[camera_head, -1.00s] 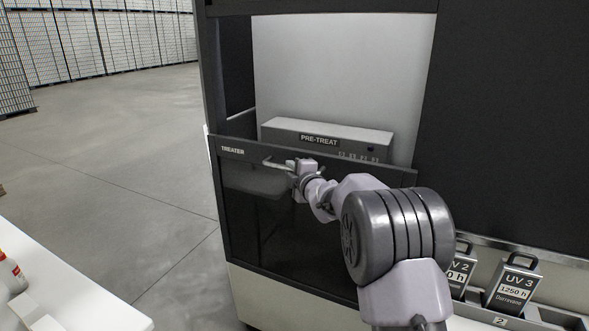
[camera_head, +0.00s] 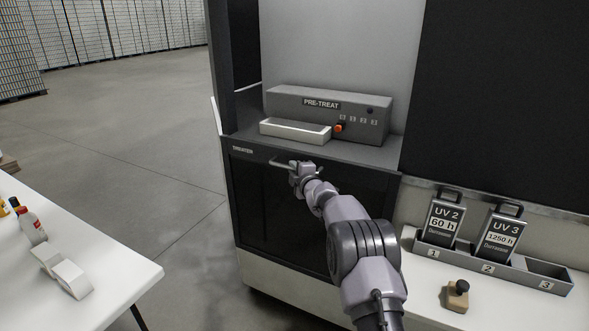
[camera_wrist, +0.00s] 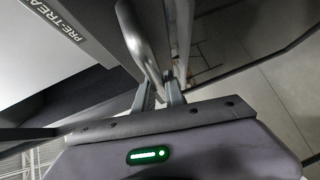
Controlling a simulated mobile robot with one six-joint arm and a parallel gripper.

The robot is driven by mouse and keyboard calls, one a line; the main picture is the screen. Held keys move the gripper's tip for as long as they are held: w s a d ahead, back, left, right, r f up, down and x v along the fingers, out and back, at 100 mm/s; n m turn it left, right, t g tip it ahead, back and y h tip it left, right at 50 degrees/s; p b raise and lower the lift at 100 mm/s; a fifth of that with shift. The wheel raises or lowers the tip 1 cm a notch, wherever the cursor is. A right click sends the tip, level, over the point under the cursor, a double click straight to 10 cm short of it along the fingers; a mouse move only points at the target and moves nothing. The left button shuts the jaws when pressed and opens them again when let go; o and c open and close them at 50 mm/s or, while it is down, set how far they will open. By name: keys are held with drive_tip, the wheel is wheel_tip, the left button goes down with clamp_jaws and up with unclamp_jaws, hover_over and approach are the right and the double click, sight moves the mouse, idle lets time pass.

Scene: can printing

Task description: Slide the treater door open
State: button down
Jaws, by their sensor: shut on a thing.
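The dark treater door (camera_head: 300,205), labelled TREATER, is the front panel of the black cabinet. Its upper edge is at the level of the shelf inside, and the opening above it is clear. A pale bar handle (camera_head: 279,162) runs along the upper part of the door. My gripper (camera_head: 296,168) is shut on this handle. In the wrist view, the fingers of my gripper (camera_wrist: 160,92) close around the handle bar (camera_wrist: 143,45). My wrist hides the right part of the handle in the head view.
Inside the cabinet are the PRE-TREAT unit (camera_head: 350,112) with an orange knob and a white tray (camera_head: 295,131). To the right are UV cartridges (camera_head: 500,235) in a rack and a small stamp-like block (camera_head: 456,297). A white table (camera_head: 110,265) stands at left.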

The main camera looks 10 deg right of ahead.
drive_tip(key=c, duration=1.4)
unclamp_jaws()
drive_tip(key=shift+w, duration=0.1)
drive_tip(key=p+v, duration=0.2)
drive_tip(key=v, duration=1.5)
drive_tip(key=shift+s, duration=0.25)
drive_tip(key=shift+r, duration=0.15)
